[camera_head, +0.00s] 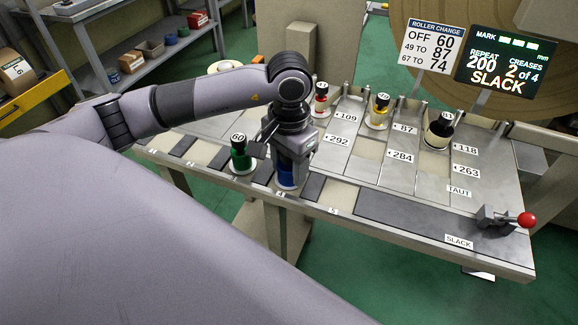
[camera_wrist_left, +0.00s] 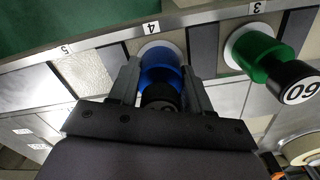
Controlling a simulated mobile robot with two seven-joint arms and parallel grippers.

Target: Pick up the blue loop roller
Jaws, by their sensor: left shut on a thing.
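The blue loop roller (camera_head: 286,177) stands at the slot marked 4 on the table's near edge, mostly hidden under my gripper in the head view. In the left wrist view the blue roller (camera_wrist_left: 161,72) shows its blue body and black top, with a pale disc under it. My left gripper (camera_head: 288,165) points down over it, one finger on each side of the roller, shut on it. In the wrist view the fingers of my left gripper (camera_wrist_left: 160,88) flank its black top. I cannot tell whether it is lifted. My right gripper is not in view.
A green roller (camera_head: 240,157) marked 60 stands close by at slot 3. Red (camera_head: 321,99), yellow (camera_head: 379,110) and black-topped (camera_head: 438,130) rollers stand further back. A red-knobbed lever (camera_head: 525,220) is at the right. A sign (camera_head: 431,47) and a display reading SLACK (camera_head: 503,62) stand behind.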

